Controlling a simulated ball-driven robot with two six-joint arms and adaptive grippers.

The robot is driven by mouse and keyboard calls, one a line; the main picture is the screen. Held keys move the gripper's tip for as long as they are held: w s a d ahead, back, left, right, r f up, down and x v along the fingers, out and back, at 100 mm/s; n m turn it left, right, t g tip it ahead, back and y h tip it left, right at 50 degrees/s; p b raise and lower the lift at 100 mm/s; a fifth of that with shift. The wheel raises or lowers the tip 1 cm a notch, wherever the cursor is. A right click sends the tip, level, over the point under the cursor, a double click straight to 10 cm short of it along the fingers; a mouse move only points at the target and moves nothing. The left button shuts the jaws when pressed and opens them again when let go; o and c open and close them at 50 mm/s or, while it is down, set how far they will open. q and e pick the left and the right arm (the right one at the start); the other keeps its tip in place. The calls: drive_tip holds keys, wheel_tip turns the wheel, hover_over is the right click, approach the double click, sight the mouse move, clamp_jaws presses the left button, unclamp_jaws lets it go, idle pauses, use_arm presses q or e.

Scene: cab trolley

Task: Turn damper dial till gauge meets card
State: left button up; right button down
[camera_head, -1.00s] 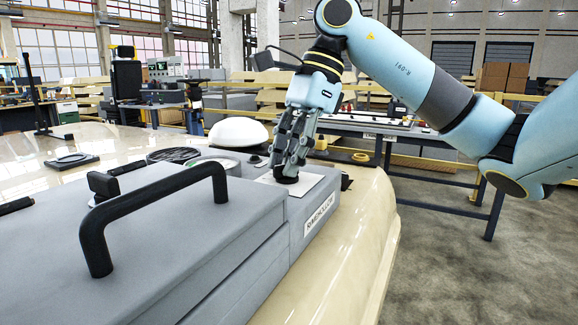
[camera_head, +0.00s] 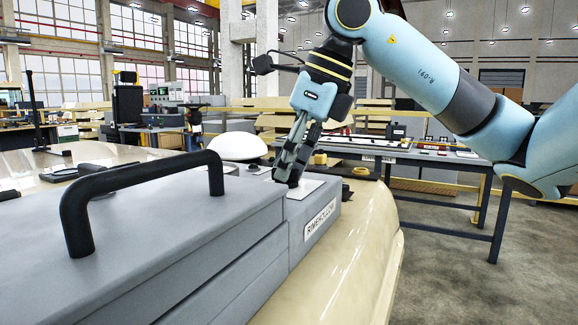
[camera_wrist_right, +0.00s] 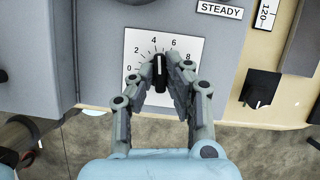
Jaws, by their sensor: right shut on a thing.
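The damper dial is a black knob (camera_wrist_right: 160,72) on a white plate (camera_wrist_right: 136,44) with a scale marked 0, 2, 4, 6 and 8. A pale line on the knob points up between 4 and 6. My right gripper (camera_wrist_right: 162,86) has its fingers on both sides of the knob and is shut on it. In the head view my right gripper (camera_head: 288,180) reaches down to the plate, and its fingers mostly hide the knob. A card reading STEADY (camera_wrist_right: 220,10) and a label reading 120 (camera_wrist_right: 265,14) lie right of the dial. I cannot read any gauge face. My left gripper is out of view.
A grey box (camera_head: 180,235) with a black handle (camera_head: 140,185) fills the near left. A white dome (camera_head: 240,147) stands behind the dial. A black block (camera_wrist_right: 261,88) sits right of the dial in the wrist view. A workbench (camera_head: 420,156) stands behind, with open floor at right.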

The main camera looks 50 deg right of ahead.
drive_tip(key=shift+m, duration=0.5)
drive_tip(key=c, duration=1.4)
unclamp_jaws()
drive_tip(key=shift+o, duration=0.2)
drive_tip(key=v, duration=1.2)
drive_tip(key=shift+a, duration=0.25)
